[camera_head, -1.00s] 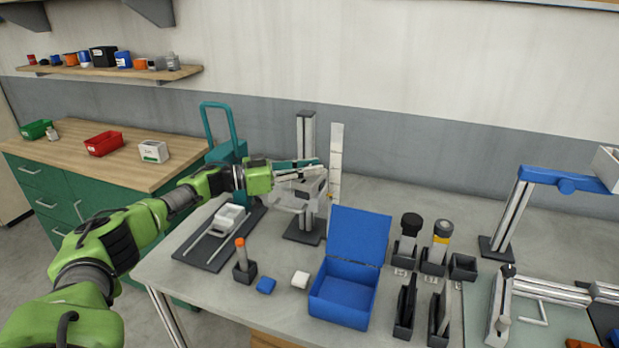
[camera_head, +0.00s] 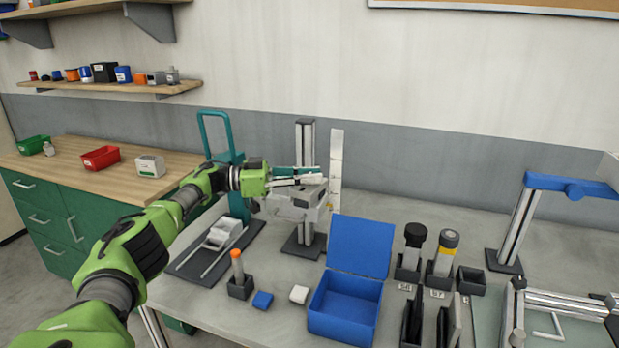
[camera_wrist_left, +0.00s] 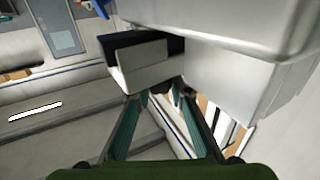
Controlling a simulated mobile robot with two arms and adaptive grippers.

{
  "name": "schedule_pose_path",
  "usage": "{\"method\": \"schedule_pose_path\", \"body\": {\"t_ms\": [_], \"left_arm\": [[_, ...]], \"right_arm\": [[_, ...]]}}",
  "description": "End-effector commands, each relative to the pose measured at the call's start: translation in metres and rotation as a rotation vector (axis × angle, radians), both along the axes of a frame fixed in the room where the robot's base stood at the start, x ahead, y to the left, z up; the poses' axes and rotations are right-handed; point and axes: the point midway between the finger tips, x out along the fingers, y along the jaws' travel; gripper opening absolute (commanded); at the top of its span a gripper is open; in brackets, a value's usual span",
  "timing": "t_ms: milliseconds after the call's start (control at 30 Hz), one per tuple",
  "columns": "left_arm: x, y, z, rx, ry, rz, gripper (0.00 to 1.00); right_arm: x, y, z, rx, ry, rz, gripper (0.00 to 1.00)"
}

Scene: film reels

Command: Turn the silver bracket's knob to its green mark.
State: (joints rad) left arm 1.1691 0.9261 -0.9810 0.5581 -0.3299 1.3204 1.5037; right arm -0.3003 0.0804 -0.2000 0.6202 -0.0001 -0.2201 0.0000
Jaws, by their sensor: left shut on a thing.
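The silver bracket (camera_head: 297,205) is a pale grey block on an upright metal column with a dark base, behind the blue box. My left gripper (camera_head: 318,177) reaches in from the left at its upper side. In the left wrist view the silver bracket (camera_wrist_left: 225,85) fills the upper right, with a dark-topped light block beside it. The teal fingers (camera_wrist_left: 172,92) converge under it, shut on a small part that I take to be the knob. The fingers and bracket mostly hide that part. I cannot make out the green mark. My right gripper is out of view.
A tall white ruler (camera_head: 336,165) stands just right of the bracket. The open blue box (camera_head: 345,305) is in front. An orange-topped tool (camera_head: 237,262) in a dark holder and a black tray (camera_head: 190,262) lie left. Black holders (camera_head: 407,268) stand right.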

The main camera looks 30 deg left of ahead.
Motion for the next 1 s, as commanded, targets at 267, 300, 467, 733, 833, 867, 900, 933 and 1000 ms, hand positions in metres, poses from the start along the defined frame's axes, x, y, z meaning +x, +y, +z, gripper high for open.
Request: {"method": "schedule_pose_path", "body": {"t_ms": [267,300,467,733,833,867,900,933,1000], "left_arm": [[0.000,0.000,0.000,-0.001,-0.001,0.001,0.37],[0.000,0.000,0.000,-0.001,-0.001,0.001,0.37],[0.000,0.000,0.000,-0.001,-0.001,0.001,0.37],[-0.012,0.017,0.000,-0.001,0.001,0.006,0.37],[-0.024,0.032,-0.001,0.000,0.001,0.006,0.37],[-0.029,0.038,0.000,-0.001,0.001,0.006,0.37],[-0.035,0.046,0.000,-0.001,0.001,0.007,0.37],[-0.039,0.051,0.000,-0.001,0.001,0.007,0.37],[-0.049,0.064,0.000,-0.001,0.001,0.006,0.37]], "right_arm": [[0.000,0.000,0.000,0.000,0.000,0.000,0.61],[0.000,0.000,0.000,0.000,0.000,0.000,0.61],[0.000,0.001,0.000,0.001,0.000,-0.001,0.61],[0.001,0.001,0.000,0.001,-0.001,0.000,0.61],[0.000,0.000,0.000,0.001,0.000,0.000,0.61],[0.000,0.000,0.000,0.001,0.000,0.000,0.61],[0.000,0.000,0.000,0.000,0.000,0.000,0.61],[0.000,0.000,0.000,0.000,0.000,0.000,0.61],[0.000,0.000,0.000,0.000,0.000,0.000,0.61]]}}
